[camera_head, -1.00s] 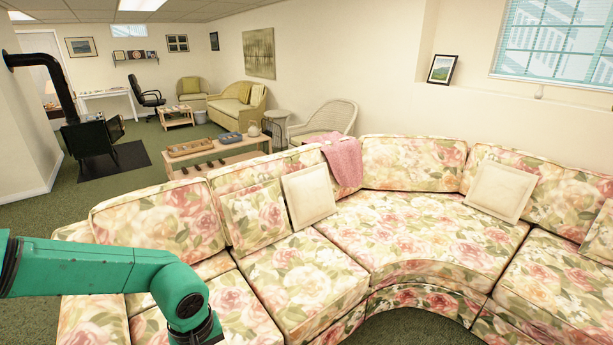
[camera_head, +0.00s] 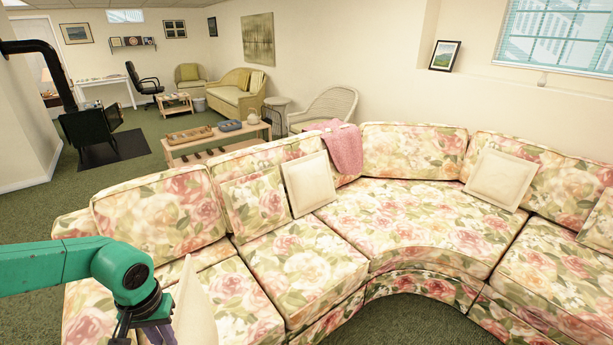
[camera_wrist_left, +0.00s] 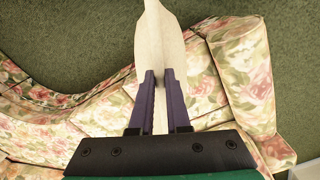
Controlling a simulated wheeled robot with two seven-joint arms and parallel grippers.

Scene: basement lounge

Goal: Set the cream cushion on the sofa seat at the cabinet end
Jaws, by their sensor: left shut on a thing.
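My left gripper (camera_head: 150,332) is shut on a cream cushion (camera_head: 196,308), which shows nearly edge-on at the bottom of the head view. In the left wrist view the gripper (camera_wrist_left: 159,80) pinches the same cushion (camera_wrist_left: 158,40) between its purple fingers. The floral corner sofa (camera_head: 290,262) fills the middle and right, and the held cushion appears in front of its left seat section. I cannot tell whether the cushion touches the seat. My right gripper is not in view. I see no clear cabinet.
Two more cream cushions lean on the sofa backs, one left of the corner (camera_head: 309,184) and one at right (camera_head: 500,180). A pink throw (camera_head: 343,148) hangs over the backrest. A wooden coffee table (camera_head: 215,145) stands behind the sofa. Green carpet (camera_head: 35,212) is open at left.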

